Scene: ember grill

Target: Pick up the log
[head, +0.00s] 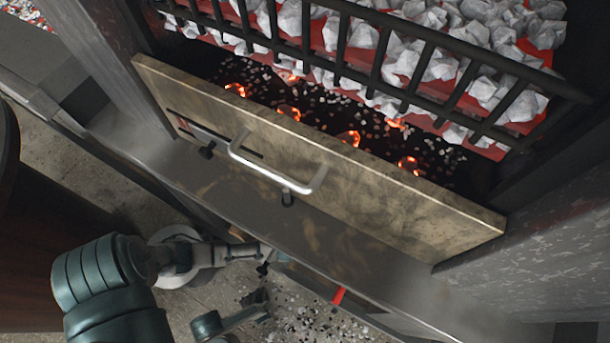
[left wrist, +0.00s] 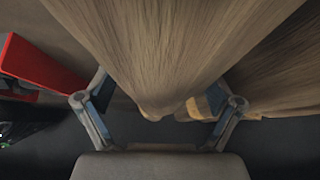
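The log (left wrist: 160,50) fills the upper middle of the left wrist view. It is pale brown, grained wood, and its end tapers down between the fingers of my left gripper (left wrist: 157,100). The fingers are spread apart, one on each side of the log's end. The right fingertip is partly hidden by wood, and contact is unclear. In the head view my left gripper (head: 264,257) is low beside the grill's front ledge, and I cannot make out the log there. My right gripper is not clearly in view.
A stone-like front panel (head: 390,205) with a metal handle (head: 270,170) stands before glowing embers (head: 348,138). Black bars (head: 380,60) and pale coals are behind it. A metal ledge (head: 350,245) runs above the gripper. A red block (left wrist: 35,65) is left of the log.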

